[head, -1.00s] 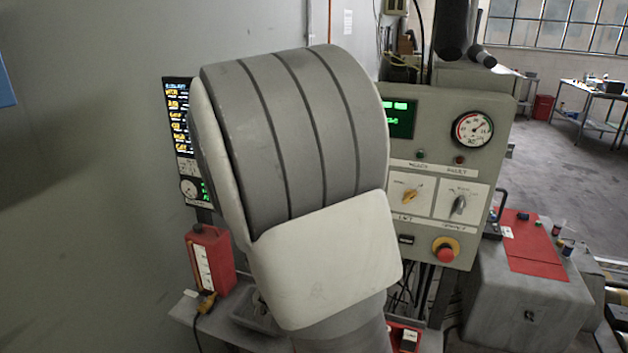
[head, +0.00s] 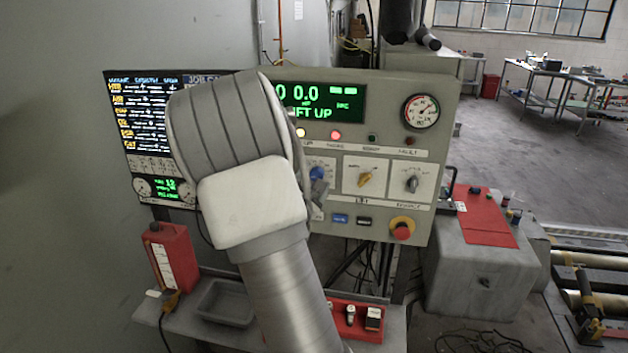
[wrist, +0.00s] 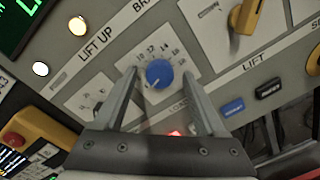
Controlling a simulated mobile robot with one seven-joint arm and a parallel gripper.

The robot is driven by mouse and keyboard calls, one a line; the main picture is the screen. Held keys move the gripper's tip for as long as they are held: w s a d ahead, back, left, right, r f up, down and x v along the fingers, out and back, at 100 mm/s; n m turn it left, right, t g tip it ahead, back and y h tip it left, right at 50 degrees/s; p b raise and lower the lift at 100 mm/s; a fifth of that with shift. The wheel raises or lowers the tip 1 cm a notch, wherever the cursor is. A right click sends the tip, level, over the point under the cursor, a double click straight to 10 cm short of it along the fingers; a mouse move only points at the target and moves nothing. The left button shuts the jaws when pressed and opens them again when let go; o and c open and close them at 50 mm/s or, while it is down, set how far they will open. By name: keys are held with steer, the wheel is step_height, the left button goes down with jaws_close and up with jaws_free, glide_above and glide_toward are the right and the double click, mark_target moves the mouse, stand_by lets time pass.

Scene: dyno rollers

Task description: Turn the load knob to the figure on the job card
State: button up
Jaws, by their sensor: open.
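The blue load knob (wrist: 159,73) sits on a white dial plate with figures around it in the wrist view. Its white pointer mark faces the lower left of the picture. My gripper (wrist: 160,76) is open, with one finger on each side of the knob and a visible gap on both sides. The knob also shows in the head view (head: 317,173), just right of my arm. The job card (head: 198,79) is at the top right of the left screen. My arm hides most of it, and its figure cannot be read.
The grey control panel (head: 449,100) has a green display (head: 350,103) reading 0.0 and LIFT UP. Right of the knob are a yellow knob (head: 365,179), a dark knob (head: 412,184) and a red stop button (head: 402,230). A shelf (head: 222,333) with a tray lies below.

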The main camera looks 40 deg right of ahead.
jaws_close()
stand_by(0.4)
